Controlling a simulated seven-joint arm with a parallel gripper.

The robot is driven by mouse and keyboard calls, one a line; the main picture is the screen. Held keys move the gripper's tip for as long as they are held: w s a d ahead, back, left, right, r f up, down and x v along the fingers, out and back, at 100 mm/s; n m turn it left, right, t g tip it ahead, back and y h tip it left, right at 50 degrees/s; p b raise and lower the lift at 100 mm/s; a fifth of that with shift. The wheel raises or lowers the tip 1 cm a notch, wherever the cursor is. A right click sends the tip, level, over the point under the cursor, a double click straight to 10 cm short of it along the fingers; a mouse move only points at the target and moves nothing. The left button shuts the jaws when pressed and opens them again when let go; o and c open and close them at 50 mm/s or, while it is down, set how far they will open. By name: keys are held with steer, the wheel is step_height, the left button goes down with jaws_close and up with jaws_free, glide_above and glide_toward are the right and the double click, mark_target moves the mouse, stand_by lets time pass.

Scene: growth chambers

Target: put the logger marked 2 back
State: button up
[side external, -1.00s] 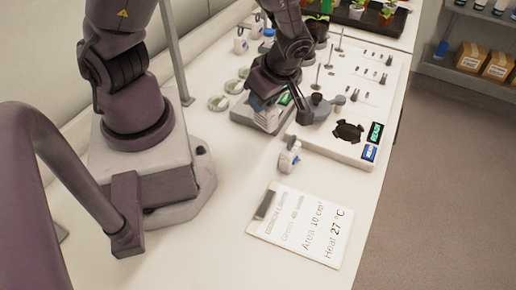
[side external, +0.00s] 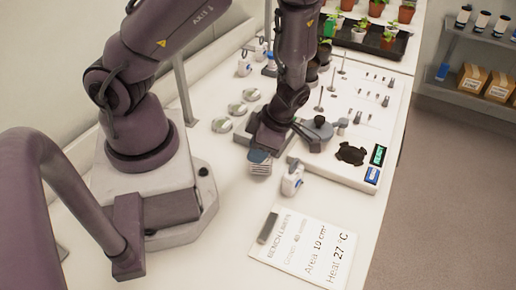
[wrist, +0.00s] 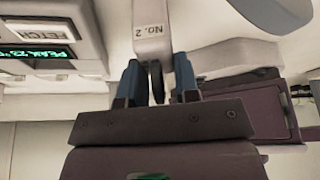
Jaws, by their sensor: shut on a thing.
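In the side view my gripper (side external: 262,148) points down over the bench, left of the white instrument board (side external: 335,177). A small striped block (side external: 260,164) shows just below the gripper; I cannot tell whether it is the held logger or part of something behind.
A printed card (side external: 303,250) lies in front. Round dishes (side external: 222,125) lie to the left. A device with a green display (wrist: 35,52) is at the wrist view's left.

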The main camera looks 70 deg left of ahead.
steer(key=shift+f, duration=0.2)
steer(key=o, duration=1)
